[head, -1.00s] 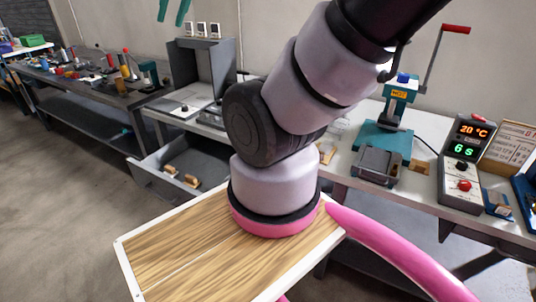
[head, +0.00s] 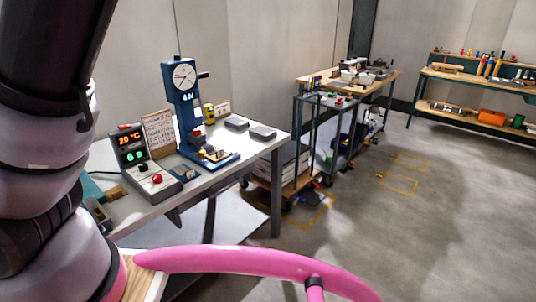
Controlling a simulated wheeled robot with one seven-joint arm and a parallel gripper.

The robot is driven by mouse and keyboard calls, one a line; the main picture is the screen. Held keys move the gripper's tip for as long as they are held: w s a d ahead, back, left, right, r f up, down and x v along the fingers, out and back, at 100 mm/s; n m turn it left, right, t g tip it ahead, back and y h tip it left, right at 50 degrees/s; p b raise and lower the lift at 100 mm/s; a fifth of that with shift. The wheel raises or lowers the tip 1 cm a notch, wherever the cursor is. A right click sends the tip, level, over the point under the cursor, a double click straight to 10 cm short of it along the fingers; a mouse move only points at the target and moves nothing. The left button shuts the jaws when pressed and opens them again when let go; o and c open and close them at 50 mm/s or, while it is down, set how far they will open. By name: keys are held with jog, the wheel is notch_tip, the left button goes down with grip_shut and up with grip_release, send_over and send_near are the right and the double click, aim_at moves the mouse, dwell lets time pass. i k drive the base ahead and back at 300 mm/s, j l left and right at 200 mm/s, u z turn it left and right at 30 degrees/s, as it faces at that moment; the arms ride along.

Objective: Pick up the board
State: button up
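No thing in the head view can be told surely as the board. A pale upright panel with printed lines (head: 158,133) stands on the white workbench (head: 230,158) at the left, behind a display box. Small grey flat blocks (head: 262,132) lie on the right part of that bench, too small to tell in detail. My gripper is out of view; only my arm's upper links show along the left edge.
A display box (head: 130,146) and a blue dial press (head: 184,100) stand on the bench. A wood-topped trolley (head: 340,78) stands behind it. Another workbench (head: 490,76) with an orange box (head: 491,117) is at far right. Grey floor (head: 420,220) is open in the right foreground.

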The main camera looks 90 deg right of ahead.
aim_at(213, 153)
jog(key=z, duration=2.65)
jog(key=i+l+u, duration=0.2)
jog(key=u, duration=0.15)
jog(key=i+l+u, duration=0.3)
jog(key=k+j, duration=0.05)
jog(key=k, duration=0.05)
